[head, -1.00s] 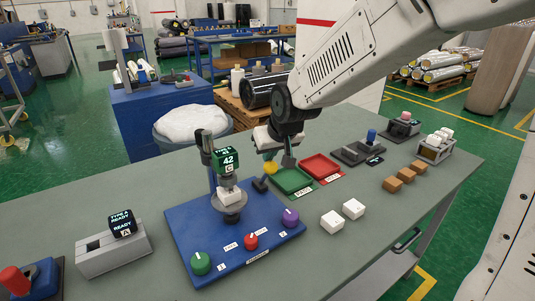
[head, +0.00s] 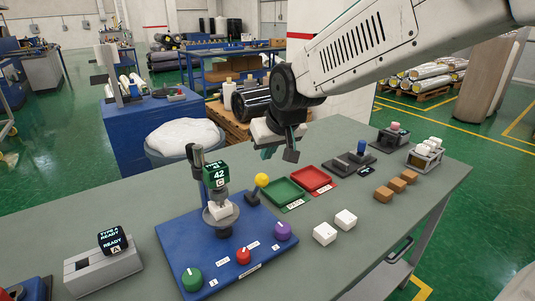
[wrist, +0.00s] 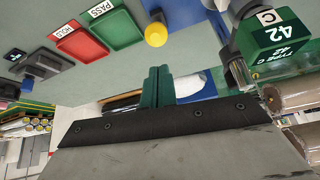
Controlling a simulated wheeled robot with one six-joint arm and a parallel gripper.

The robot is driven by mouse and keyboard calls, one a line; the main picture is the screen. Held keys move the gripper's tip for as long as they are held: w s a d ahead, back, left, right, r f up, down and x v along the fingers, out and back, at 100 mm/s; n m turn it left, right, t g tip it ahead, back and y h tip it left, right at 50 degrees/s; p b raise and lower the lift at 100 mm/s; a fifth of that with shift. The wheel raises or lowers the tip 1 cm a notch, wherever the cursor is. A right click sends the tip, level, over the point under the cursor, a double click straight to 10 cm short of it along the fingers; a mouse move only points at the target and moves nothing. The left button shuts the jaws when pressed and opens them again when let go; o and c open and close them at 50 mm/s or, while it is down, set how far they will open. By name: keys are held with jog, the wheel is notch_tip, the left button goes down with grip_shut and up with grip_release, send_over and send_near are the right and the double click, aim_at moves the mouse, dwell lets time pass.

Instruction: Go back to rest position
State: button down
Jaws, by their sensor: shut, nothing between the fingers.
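My gripper (head: 284,151) hangs in the air above the back edge of the table, behind the green tray. In the wrist view its green fingers (wrist: 157,88) are together with nothing between them. The blue test station (head: 222,258) stands on the table with a green display reading 42 (head: 215,175). A white block (head: 221,210) sits on the station's round plate. A yellow-topped lever (head: 261,180) rises at the station's back right; its yellow knob also shows in the wrist view (wrist: 156,34).
A green tray (head: 283,194) and a red tray (head: 312,179) lie on the table. Two white blocks (head: 325,234) and several brown blocks (head: 397,185) sit toward the right. A grey holder (head: 103,269) with a black display stands at left. Open table surface lies at front right.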

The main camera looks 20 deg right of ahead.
jog(key=s+d+m+g, duration=0.1)
jog(key=s+d, duration=0.4)
jog(key=s, duration=0.9)
jog(key=s+d+m+g+h, duration=0.1)
jog(key=s+d+g, duration=0.2)
jog(key=s, duration=1.1)
jog(key=d, duration=0.3)
jog(key=shift+s+d+g, duration=0.15)
jog(key=shift+s+g, duration=0.15)
jog(key=shift+g, duration=0.1)
